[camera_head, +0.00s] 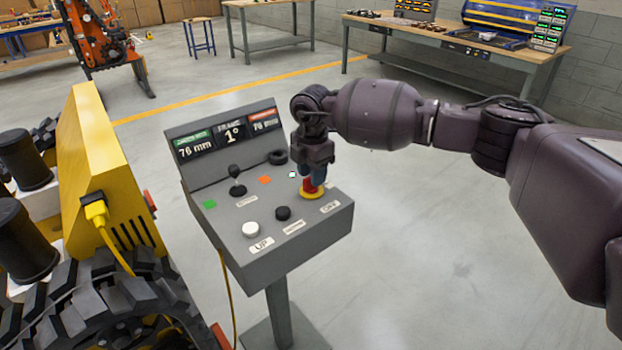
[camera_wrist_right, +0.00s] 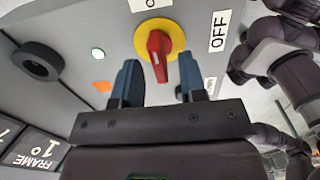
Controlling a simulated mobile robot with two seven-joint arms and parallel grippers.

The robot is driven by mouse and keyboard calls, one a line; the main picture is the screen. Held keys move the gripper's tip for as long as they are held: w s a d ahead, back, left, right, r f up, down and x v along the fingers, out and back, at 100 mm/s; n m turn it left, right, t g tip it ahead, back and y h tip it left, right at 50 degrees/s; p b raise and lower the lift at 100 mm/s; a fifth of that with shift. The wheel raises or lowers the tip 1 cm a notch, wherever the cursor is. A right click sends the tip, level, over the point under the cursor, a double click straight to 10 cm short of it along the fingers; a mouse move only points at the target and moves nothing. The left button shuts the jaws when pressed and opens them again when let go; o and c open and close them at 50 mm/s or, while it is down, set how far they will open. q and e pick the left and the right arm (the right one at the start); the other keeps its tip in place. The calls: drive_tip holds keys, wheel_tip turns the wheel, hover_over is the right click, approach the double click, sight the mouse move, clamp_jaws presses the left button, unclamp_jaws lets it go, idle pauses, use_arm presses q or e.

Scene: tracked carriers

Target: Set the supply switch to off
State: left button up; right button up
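The supply switch is a red handle on a yellow disc (camera_head: 311,194) at the right part of the grey control panel (camera_head: 255,262). In the right wrist view the red handle (camera_wrist_right: 157,50) lies nearly along the picture's vertical, not towards the OFF label (camera_wrist_right: 218,31) at the right of the disc. Another label at the top edge is cut off. My right gripper (camera_wrist_right: 160,84) is open, its two blue fingers apart on either side of the handle's near end; I cannot tell whether they touch it. In the head view it (camera_head: 313,176) hides part of the switch. My left gripper is not in view.
The panel also holds a black lever (camera_head: 236,180), a white button (camera_head: 250,229), a black button (camera_head: 283,213) and a raised display (camera_head: 228,134). A yellow tracked machine (camera_head: 105,165) stands close at the left. Workbenches (camera_head: 460,42) stand behind; the floor between is clear.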

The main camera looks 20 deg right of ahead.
drive_tip(key=shift+f, duration=0.95)
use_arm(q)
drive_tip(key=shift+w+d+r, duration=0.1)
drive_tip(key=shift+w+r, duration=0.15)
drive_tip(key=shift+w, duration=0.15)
use_arm(e)
drive_tip(key=c, duration=0.6)
clamp_jaws()
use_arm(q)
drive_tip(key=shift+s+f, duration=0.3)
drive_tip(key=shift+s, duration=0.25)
